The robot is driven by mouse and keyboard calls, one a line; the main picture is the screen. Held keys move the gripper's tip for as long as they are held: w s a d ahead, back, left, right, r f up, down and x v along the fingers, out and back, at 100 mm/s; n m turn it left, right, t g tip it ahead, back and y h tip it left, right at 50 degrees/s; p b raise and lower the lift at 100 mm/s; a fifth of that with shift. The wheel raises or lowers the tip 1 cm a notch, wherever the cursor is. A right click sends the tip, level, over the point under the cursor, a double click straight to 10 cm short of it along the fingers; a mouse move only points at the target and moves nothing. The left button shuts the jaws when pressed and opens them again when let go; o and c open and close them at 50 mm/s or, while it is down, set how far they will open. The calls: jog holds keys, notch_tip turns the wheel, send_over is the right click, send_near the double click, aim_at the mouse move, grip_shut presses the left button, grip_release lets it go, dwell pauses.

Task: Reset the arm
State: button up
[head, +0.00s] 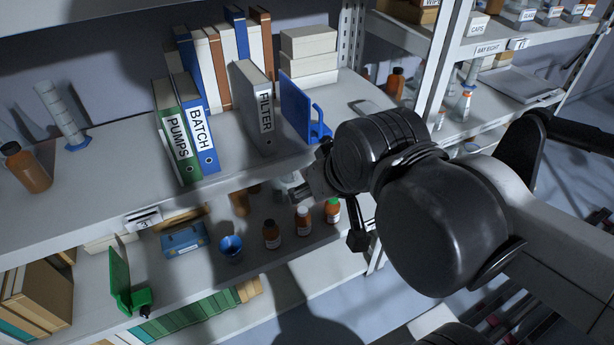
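My arm reaches in from the right edge of the head view, and its large dark joints cover the middle right. My gripper (322,182) is at the arm's far end, in front of the edge of the middle shelf (215,205), near a blue holder (300,110). The arm's rounded joints hide much of the gripper. I cannot tell whether its fingers are open or shut, and I see nothing clearly held in it.
Binders marked PUMPS (178,140), BATCH (197,130) and FILTER (262,110) stand on the middle shelf. Below are small bottles (303,220), a blue cup (231,247) and a green holder (125,285). A shelf upright (440,65) stands behind the arm.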

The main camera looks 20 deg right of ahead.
notch_tip(320, 180, down, 6)
jog(key=b, duration=0.6)
jog(key=shift+r, duration=0.1)
